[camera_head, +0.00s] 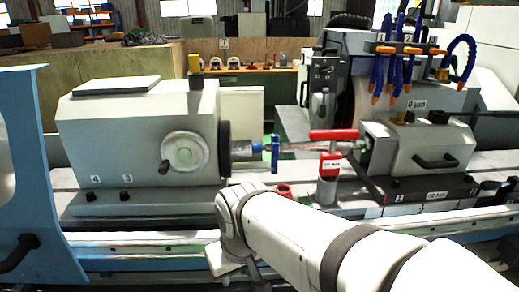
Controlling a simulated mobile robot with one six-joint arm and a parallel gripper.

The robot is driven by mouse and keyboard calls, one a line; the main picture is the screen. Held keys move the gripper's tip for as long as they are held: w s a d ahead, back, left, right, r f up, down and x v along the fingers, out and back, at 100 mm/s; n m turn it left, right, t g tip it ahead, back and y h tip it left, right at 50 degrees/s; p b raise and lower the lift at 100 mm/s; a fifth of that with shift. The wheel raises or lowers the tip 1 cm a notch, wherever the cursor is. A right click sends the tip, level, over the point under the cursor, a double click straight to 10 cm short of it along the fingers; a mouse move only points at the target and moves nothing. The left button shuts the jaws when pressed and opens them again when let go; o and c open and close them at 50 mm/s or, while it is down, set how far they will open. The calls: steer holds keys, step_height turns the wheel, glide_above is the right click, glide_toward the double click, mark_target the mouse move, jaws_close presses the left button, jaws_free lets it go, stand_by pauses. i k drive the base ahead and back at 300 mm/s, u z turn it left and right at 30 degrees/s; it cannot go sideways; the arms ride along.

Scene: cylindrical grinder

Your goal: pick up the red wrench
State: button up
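No tool is clearly recognisable as a red wrench. A red bar (334,134) lies level across the middle of the machine, between its two grey housings. A smaller red ring-shaped piece (284,190) shows low, just right of the bend of my arm; I cannot tell whether either red piece is the wrench. My white arm reaches in from the lower right and bends down left of centre. The fingers of my gripper cannot be made out, and nothing held is visible.
A grey housing with a handwheel (185,152) stands left, and a grey wheel-head block (418,148) right. A blue clamp (275,154) and a red-and-white block (330,165) sit between them. Blue hoses (382,60) hang above right. A blue panel (27,150) borders the left.

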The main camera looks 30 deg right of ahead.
mark_target(330, 161)
steer(key=u, duration=0.1)
steer(key=k, duration=1.3)
steer(key=z, duration=0.85)
steer(key=i, duration=1)
